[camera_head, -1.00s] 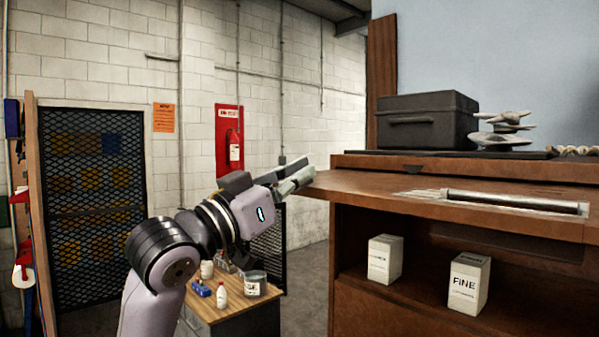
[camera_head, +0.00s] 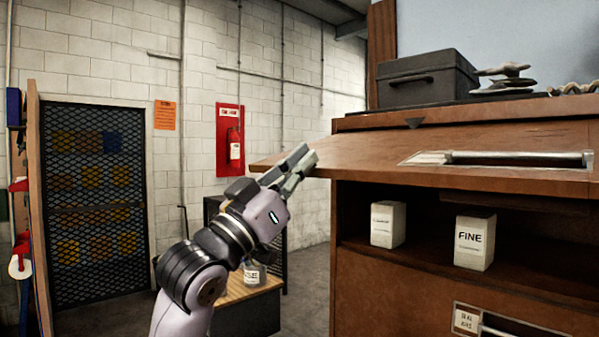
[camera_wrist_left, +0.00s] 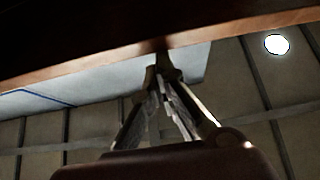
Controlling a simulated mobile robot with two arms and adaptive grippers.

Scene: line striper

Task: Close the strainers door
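The strainers door (camera_head: 370,152) is a wooden flap with a label and a bar handle (camera_head: 520,158) on its face. It juts out from the cabinet above an open compartment, sloping down slightly. My left gripper (camera_head: 303,158) has its fingers together at the flap's left outer part. In the left wrist view, the fingertips (camera_wrist_left: 165,65) meet at the wooden edge of the dark panel (camera_wrist_left: 80,30). Whether they touch it is unclear. They do not appear to pinch anything. My right gripper is out of view.
A pale FINE box (camera_head: 474,242) and a similar box (camera_head: 388,224) stand inside the compartment. A dark toolbox (camera_head: 425,80) sits on the cabinet top. A low bench (camera_head: 245,305) stands behind my left arm. Open floor lies left of the cabinet.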

